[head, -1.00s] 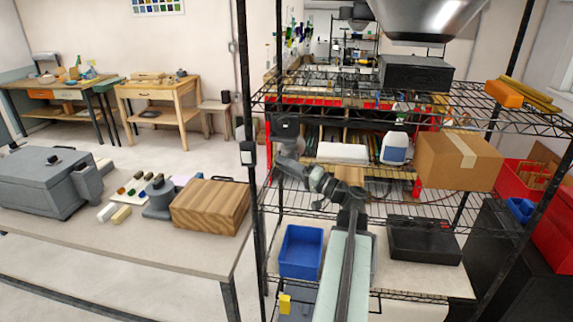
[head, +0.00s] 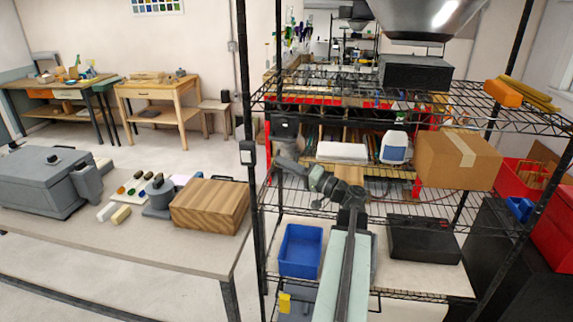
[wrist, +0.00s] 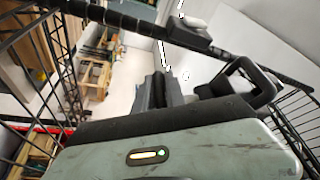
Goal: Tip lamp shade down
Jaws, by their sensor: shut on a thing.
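The lamp shade (head: 430,18) is a large shiny silver cone at the top edge of the head view, wide end up as shown and cut off by the frame. My gripper (head: 287,125) is at the end of my arm, at the left side of the wire shelf in the head view. Its dark parts also show in the wrist view (wrist: 190,95).
The black shelf post (head: 247,110) with a small box on it stands close left of my gripper. A cardboard box (head: 440,165), a blue bin (head: 300,252) and a black case (head: 424,240) occupy the shelves. A workbench (head: 120,255) stands at left.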

